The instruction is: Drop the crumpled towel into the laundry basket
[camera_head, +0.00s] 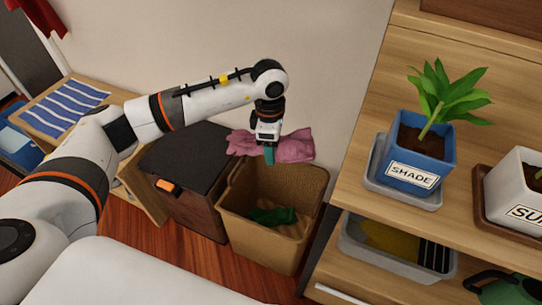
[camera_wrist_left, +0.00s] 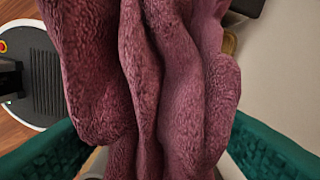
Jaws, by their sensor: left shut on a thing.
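A crumpled pink towel (camera_head: 294,147) hangs from my left gripper (camera_head: 269,154), which is shut on it. In the head view the towel is over the back part of the tan laundry basket (camera_head: 262,236), near its rear rim. The basket is open at the top and holds a green cloth (camera_head: 272,215) and a tan cloth. In the left wrist view the towel (camera_wrist_left: 150,90) fills the middle, between the two teal fingers. My right gripper is not in either view.
A dark-topped bin (camera_head: 186,150) with an orange tab stands left of the basket. A wooden shelf (camera_head: 352,186) at the right bears a blue SHADE pot (camera_head: 420,160) with a plant, and a white pot (camera_head: 515,190). A bench (camera_head: 75,84) with a striped cloth is at the far left.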

